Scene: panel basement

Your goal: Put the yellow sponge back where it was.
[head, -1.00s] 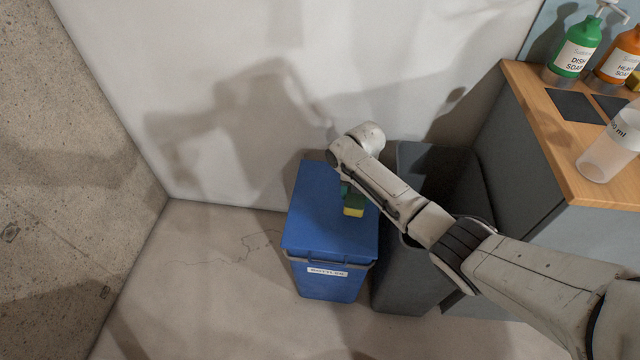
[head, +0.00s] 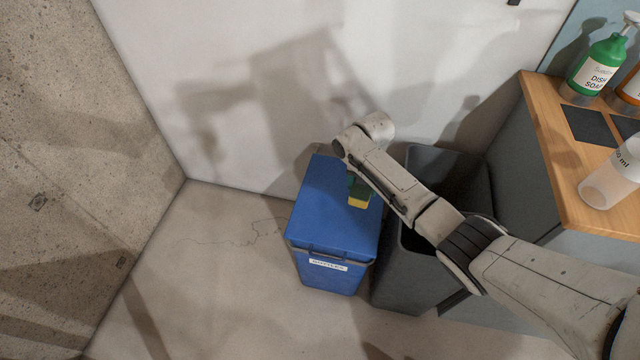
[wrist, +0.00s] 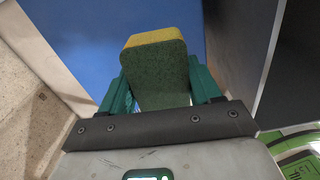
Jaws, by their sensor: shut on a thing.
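The yellow sponge (head: 358,202) has a dark green scouring side and hangs below my wrist, over the blue lidded bin. In the wrist view the sponge (wrist: 158,72) sits between the green fingers of my gripper (wrist: 160,88), which is shut on it. In the head view my gripper (head: 354,185) is partly hidden behind my arm. I cannot tell whether the sponge touches the blue lid or is above it.
The blue bin (head: 318,225) has a closed lid and a white label on its front. An open dark grey bin (head: 401,283) stands right of it. Further right is a wooden counter (head: 550,130) with a green dish soap bottle (head: 599,70) and a translucent bottle (head: 607,180).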

